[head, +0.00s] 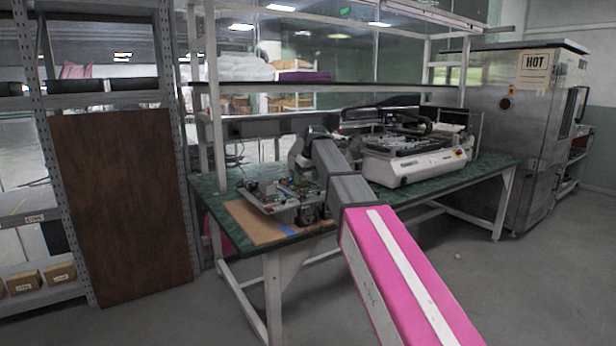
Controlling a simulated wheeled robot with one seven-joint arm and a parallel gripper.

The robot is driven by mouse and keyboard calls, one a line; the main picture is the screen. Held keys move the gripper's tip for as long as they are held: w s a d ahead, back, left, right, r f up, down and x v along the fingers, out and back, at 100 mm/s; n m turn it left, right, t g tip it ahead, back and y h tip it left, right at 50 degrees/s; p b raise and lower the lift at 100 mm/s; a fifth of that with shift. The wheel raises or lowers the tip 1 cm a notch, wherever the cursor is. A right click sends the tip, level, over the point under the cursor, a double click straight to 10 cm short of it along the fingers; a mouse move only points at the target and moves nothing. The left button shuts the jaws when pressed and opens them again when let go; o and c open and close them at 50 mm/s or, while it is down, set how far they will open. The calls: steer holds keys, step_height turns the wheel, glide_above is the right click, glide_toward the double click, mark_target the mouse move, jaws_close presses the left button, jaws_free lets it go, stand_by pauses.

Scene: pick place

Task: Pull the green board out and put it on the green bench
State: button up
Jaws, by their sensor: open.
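The green bench (225,184) has a green top on a pale frame and stands in the middle of the head view. An electronics assembly with boards and small parts (268,196) sits at its near left end. I cannot single out the green board there for certain. My arm reaches in from the lower right, and my gripper (300,182) is over the right part of this assembly, open. Its fingertips are small and mostly lost among the parts, so I cannot tell whether they touch anything. My wrist and forearm hide part of the bench behind.
A brown mat (254,226) lies under the assembly. A white machine (408,165) stands on the right half of the bench. Shelf uprights (210,120) rise from the bench. A brown panel (125,200) stands at left, a steel cabinet (510,130) at right.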

mark_target(303, 196)
steer(key=shift+x, duration=4.6)
steer(key=c, duration=1.1)
steer(key=shift+c, duration=0.2)
steer(key=shift+r, duration=1.55)
